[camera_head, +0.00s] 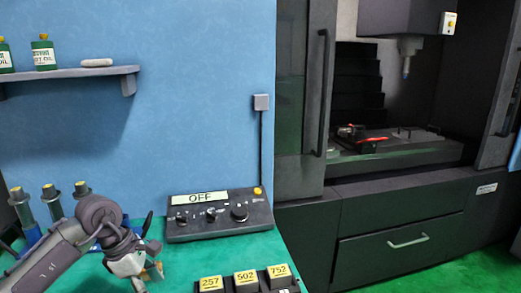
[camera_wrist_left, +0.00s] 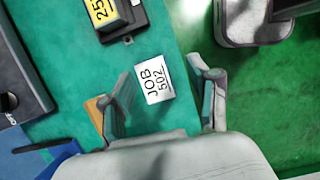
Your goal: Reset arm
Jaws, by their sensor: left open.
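My left arm comes in from the left in the head view, and its gripper (camera_head: 148,277) hangs over the green bench top. In the left wrist view the two fingers of my left gripper (camera_wrist_left: 162,88) are spread apart with nothing between them. Below, a white card reading JOB 502 (camera_wrist_left: 155,80) lies on the bench and shows through the gap. I cannot tell the exact height of the fingers above it. My right gripper is in neither view.
A control box (camera_head: 218,215) with knobs and an OFF display stands at the bench's back. Blocks labelled 257 (camera_head: 210,284), 502 (camera_head: 245,277) and 752 (camera_head: 278,272) are at the front. Capped cylinders (camera_head: 52,200) stand at left. The machine (camera_head: 400,150) is open at right.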

